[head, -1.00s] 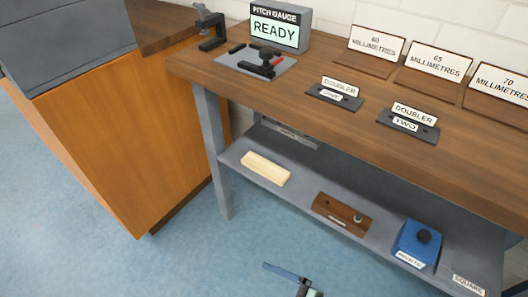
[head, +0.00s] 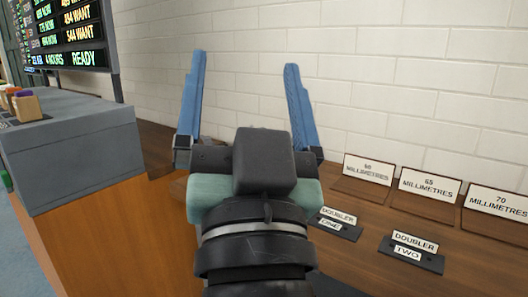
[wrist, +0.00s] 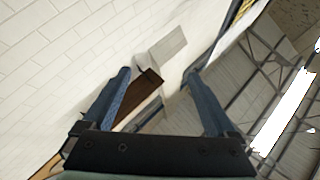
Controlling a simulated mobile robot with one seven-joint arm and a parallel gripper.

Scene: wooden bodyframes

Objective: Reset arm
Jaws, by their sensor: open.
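My gripper (head: 246,85) is raised in the middle of the head view, in front of the white brick wall. Its two blue fingers point up and stand wide apart with nothing between them. In the wrist view my gripper (wrist: 158,85) is also open and empty, with the wall and ceiling beyond it. My arm hides the left part of the bench top, where the pitch gauge stood.
Doubler one (head: 336,224) and doubler two (head: 412,254) lie on the wooden bench. The 60 (head: 367,169), 65 (head: 430,186) and 70 millimetres (head: 496,205) signs stand behind them. A grey-topped cabinet (head: 75,150) is at left, under a dark display board (head: 62,35).

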